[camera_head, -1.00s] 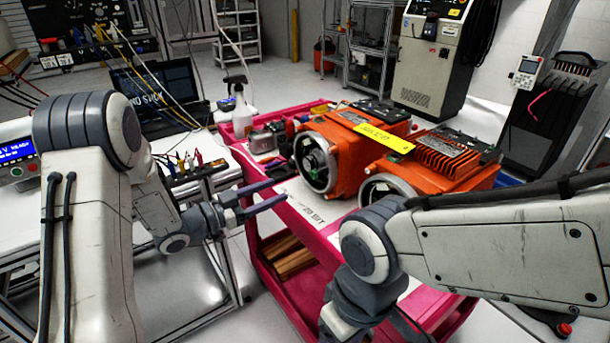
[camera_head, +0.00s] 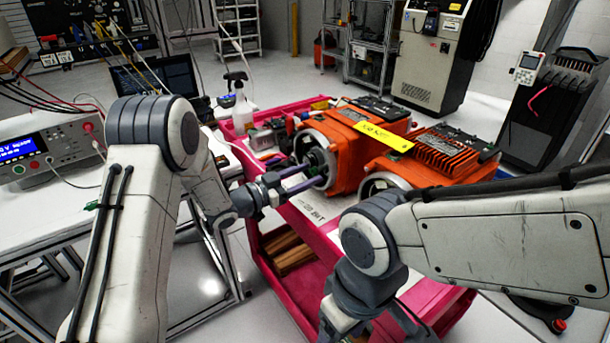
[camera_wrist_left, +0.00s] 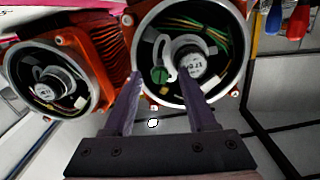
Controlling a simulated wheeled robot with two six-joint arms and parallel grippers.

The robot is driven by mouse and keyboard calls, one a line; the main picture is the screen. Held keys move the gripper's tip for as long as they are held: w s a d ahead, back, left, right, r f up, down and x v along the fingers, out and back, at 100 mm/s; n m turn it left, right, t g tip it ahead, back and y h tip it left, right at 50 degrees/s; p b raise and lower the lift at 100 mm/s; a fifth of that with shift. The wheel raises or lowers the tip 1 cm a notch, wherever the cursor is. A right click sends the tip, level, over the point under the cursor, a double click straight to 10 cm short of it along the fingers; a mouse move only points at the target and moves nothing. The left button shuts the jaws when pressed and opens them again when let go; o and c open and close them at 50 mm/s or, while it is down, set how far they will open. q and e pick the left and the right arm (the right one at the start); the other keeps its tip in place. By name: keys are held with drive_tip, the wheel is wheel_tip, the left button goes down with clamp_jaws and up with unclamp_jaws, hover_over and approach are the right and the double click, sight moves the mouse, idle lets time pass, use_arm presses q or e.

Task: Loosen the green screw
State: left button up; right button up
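The green screw (camera_wrist_left: 159,75) shows in the left wrist view inside the round open end of an orange servo motor, beside a white curved part and a pale round encoder (camera_wrist_left: 190,62). In the head view that orange motor (camera_head: 350,165) lies on the pink cart, its round opening facing my left arm. My left gripper (camera_head: 318,176) is open, its two purple fingers pointing at this opening. My right gripper's fingers are hidden or out of frame at the bottom.
A second orange motor (camera_head: 440,160) with its own round opening sits close on the right. A yellow label (camera_head: 384,137) lies across the motors. A spray bottle (camera_head: 240,108) stands behind on the cart (camera_head: 330,240). A bench with a power supply (camera_head: 50,150) is at left.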

use_arm(q)
clamp_jaws()
drive_tip(key=shift+n+p, duration=0.3)
drive_tip(key=shift+n, duration=0.5)
drive_tip(key=shift+o, duration=0.4)
unclamp_jaws()
drive_tip(key=b+v, duration=0.1)
drive_tip(key=v, duration=0.9)
drive_tip(key=shift+s+a, duration=0.15)
drive_tip(key=shift+a, duration=0.1)
drive_tip(key=shift+d, duration=0.1)
